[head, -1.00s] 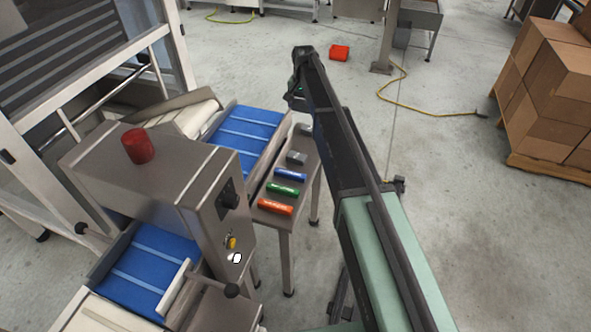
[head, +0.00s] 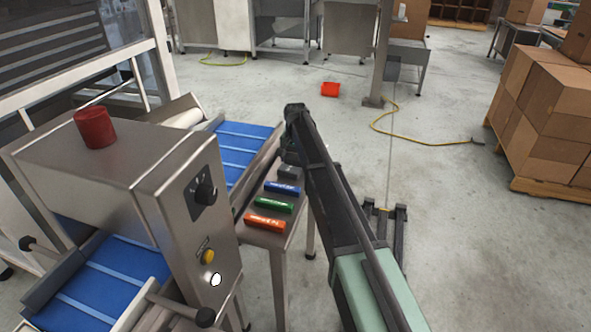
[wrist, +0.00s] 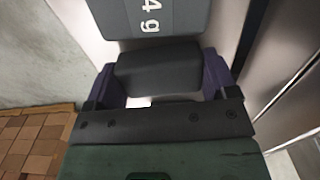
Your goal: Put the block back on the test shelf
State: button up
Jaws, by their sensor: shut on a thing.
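My gripper (wrist: 160,88) is shut on a dark grey block (wrist: 158,68), which sits between its purple fingers in the wrist view. Just beyond it is a grey face with white print ending in "4 g" (wrist: 150,18); I cannot tell whether it belongs to the same block. In the head view my gripper (head: 291,150) is at the far end of the narrow steel test shelf (head: 262,238), and my arm hides that end and the held block. A grey block (head: 287,172), a blue one (head: 282,187), a green one (head: 273,205) and an orange one (head: 264,222) lie in a row on the shelf.
A steel weigher (head: 130,170) with a red lamp (head: 95,128) and a blue belt (head: 235,150) stands left of the shelf.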

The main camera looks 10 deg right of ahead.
aim_at(296, 157)
jog(key=shift+f, duration=0.5)
jog(key=o, duration=0.9)
notch_tip(296, 157, up, 13)
jog(key=p, duration=1.3)
jog(key=s+d+n, duration=0.1)
jog(key=s+n, duration=0.4)
jog(key=s, duration=3.6)
notch_tip(296, 157, up, 8)
jog(key=p, duration=0.8)
jog(key=shift+w+d, duration=0.15)
jog(key=shift+w, duration=0.15)
